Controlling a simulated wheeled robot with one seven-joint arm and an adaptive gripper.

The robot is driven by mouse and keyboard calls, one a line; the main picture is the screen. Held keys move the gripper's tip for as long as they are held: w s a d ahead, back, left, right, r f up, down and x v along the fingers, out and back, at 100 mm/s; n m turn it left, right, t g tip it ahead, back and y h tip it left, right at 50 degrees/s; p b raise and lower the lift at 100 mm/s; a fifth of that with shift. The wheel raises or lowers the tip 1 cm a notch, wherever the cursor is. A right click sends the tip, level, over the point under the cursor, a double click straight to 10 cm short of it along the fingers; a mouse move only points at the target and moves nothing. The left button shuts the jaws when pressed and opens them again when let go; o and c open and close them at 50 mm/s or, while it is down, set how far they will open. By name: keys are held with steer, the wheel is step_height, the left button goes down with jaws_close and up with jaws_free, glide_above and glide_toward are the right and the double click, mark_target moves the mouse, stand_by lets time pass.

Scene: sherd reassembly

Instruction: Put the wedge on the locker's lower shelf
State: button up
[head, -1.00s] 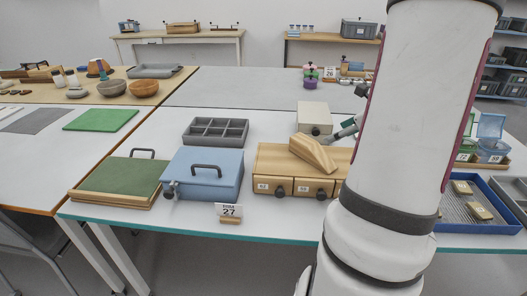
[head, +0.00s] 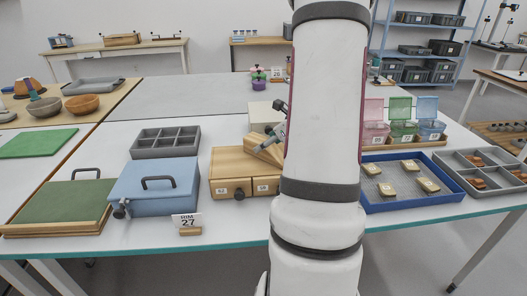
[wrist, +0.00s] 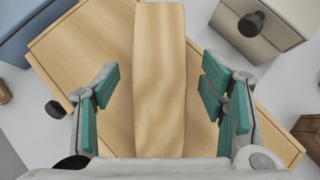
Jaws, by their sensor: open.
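The wedge (head: 264,150) is a pale wooden block with a sloping top, lying on the wooden two-drawer box (head: 231,165). In the wrist view the wedge (wrist: 160,95) runs lengthwise between the teal pads of my gripper (wrist: 160,78). My gripper is open, with a visible gap on each side of the wedge. In the head view my arm hides most of my gripper and the wedge's right end. A cream box (head: 264,115) with a dark knob (wrist: 251,23) stands behind the drawer box. I cannot tell whether it is the locker; no shelf shows.
A blue lidded box (head: 155,190) and a grey compartment tray (head: 165,141) stand left of the drawer box. A blue-rimmed tray (head: 385,207) with several small blocks and clear lidded bins (head: 403,130) are at the right. The far tabletop is mostly clear.

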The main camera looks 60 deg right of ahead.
steer(key=x, duration=0.2)
steer(key=shift+w+f, duration=0.2)
steer(key=shift+c, duration=0.6)
steer(key=c, duration=1.4)
steer(key=shift+o, duration=0.2)
steer(key=shift+r, duration=0.2)
